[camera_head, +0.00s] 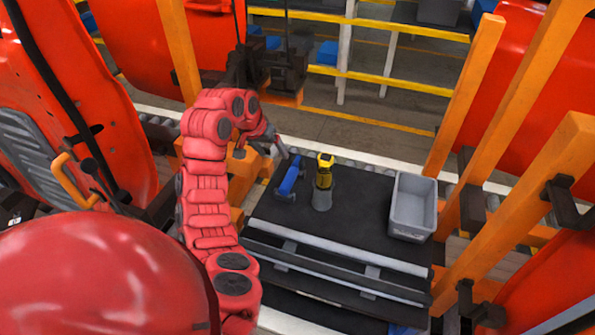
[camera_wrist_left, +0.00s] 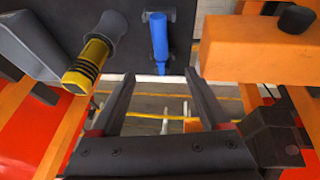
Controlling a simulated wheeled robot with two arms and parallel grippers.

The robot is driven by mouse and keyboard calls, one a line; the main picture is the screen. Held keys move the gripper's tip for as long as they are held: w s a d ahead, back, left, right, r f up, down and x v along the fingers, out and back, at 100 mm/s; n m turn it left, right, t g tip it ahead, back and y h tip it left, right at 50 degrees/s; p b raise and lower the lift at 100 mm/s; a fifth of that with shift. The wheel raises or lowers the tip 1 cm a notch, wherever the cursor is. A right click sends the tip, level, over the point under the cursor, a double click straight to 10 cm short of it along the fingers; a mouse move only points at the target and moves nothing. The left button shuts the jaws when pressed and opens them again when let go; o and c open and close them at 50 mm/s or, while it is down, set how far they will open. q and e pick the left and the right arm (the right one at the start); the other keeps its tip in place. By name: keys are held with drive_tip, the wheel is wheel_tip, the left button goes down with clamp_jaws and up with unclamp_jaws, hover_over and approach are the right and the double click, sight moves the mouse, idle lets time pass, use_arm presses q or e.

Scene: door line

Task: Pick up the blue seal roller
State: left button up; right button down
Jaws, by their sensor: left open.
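The blue seal roller (camera_head: 289,176) lies on the dark table top (camera_head: 345,228), near its back left corner. In the left wrist view the blue roller (camera_wrist_left: 159,40) shows just beyond the fingertips, roughly centred between them. My left gripper (camera_head: 278,150) is close behind the roller at the table's back left. In the left wrist view its two fingers (camera_wrist_left: 160,76) are spread apart with nothing between them. My right gripper is in neither view.
A yellow and black tool (camera_head: 325,168) stands in a grey holder right of the roller; it shows in the wrist view (camera_wrist_left: 86,68) too. A grey bin (camera_head: 413,207) sits at the table's right. Orange posts (camera_head: 484,150) and red door panels flank the table.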

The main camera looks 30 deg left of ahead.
use_arm(q)
drive_tip(key=b, duration=0.6)
approach(289, 175)
drive_tip(key=x, duration=0.3)
drive_tip(key=shift+s+f, duration=0.1)
drive_tip(key=shift+s, duration=0.05)
drive_tip(key=shift+w+d+f+p, duration=0.15)
drive_tip(key=shift+w+f+p, duration=0.35)
drive_tip(key=shift+p, duration=0.6)
drive_tip(key=shift+f, duration=0.25)
drive_tip(key=shift+w+f+p, duration=0.1)
drive_tip(key=shift+f+p, duration=0.05)
drive_tip(key=shift+p, duration=0.2)
drive_tip(key=p+x, duration=0.3)
drive_tip(key=x, duration=0.1)
drive_tip(key=shift+w+f+p, duration=0.15)
drive_tip(key=shift+f+p, duration=0.15)
drive_tip(key=shift+f, duration=0.15)
